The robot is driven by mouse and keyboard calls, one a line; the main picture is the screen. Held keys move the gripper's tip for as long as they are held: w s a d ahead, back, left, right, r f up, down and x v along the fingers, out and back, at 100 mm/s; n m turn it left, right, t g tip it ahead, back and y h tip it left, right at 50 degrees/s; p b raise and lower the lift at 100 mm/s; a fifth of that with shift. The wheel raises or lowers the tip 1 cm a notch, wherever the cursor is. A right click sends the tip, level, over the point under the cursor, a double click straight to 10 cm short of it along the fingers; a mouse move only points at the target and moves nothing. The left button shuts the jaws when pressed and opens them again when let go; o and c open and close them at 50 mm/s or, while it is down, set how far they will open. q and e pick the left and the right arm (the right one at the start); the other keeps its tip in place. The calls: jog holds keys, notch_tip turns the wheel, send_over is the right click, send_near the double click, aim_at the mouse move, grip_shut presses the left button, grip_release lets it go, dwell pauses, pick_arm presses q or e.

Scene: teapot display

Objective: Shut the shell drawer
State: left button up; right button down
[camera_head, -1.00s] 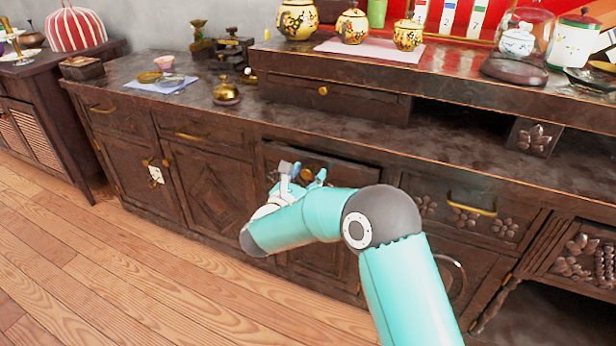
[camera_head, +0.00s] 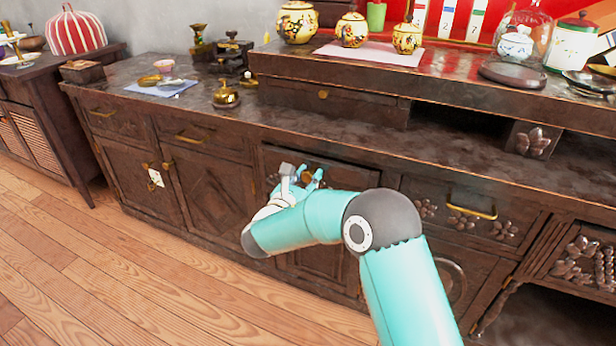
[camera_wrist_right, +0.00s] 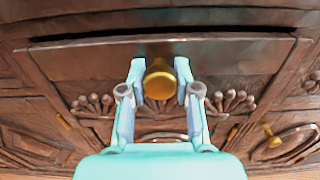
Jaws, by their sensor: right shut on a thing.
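The shell drawer (camera_head: 345,173) is a dark wooden drawer in the middle of the long cabinet, partly hidden by my right arm in the head view. In the right wrist view, its front (camera_wrist_right: 100,65) has carved shell shapes low on both sides and a round brass knob (camera_wrist_right: 160,84) in the middle. A thin dark gap runs along its top edge; the front looks nearly flush with the cabinet. My right gripper (camera_head: 302,175) is at the drawer front. Its fingers (camera_wrist_right: 160,70) are on both sides of the knob, shut on it. My left gripper is not in view.
The countertop (camera_head: 300,133) overhangs just above the drawer. A drawer with a brass bar handle (camera_head: 472,211) is to the right, and a carved door (camera_head: 213,190) to the left. A brass bell (camera_head: 225,95) stands on the counter. The wooden floor (camera_head: 150,270) in front is clear.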

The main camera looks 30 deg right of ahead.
aim_at(314, 168)
jog(key=x, duration=0.4)
jog(key=shift+a, duration=0.1)
jog(key=shift+r, duration=0.15)
jog(key=c, duration=0.8)
grip_release()
jog(key=shift+w, duration=0.1)
jog(key=v, duration=1.1)
jog(key=shift+s+a+f, duration=0.2)
jog(key=shift+s+a, duration=0.05)
jog(key=shift+s, duration=0.1)
